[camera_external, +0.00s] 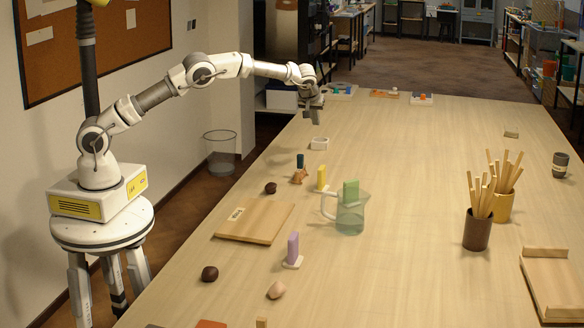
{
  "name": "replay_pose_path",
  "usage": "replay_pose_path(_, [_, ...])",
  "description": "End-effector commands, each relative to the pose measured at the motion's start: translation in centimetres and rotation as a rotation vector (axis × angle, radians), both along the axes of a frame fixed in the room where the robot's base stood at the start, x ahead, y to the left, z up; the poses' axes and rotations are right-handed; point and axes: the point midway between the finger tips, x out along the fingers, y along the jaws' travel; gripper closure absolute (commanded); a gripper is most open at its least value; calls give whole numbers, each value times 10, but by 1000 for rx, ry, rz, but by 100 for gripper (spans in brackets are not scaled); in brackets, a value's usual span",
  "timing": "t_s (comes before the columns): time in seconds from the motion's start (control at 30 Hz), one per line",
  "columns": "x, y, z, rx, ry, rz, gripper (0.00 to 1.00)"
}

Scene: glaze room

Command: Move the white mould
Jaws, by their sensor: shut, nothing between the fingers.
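A small white block-like piece (319,144), which looks like the white mould, sits on the table near its left edge. My gripper (313,119) points down above and slightly behind it in the picture, with a visible gap between them. The gripper is shut and empty; its fingertips are small in this view. No part of the white piece looks hidden.
A wooden board (255,222) lies nearer. Stick-filled pots (477,232) stand right. The table's centre-right is clear.

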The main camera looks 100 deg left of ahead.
Motion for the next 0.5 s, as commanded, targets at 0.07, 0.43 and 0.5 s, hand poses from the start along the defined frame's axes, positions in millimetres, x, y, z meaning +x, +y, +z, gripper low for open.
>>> replay_pose_path(0.07, [-1,9,-9,10,-1,19,100])
replay_pose_path(0.43, [-2,32,-38,14,-1,31,100])
replay_pose_path(0.5, [-2,39,-47,15,-1,30,100])
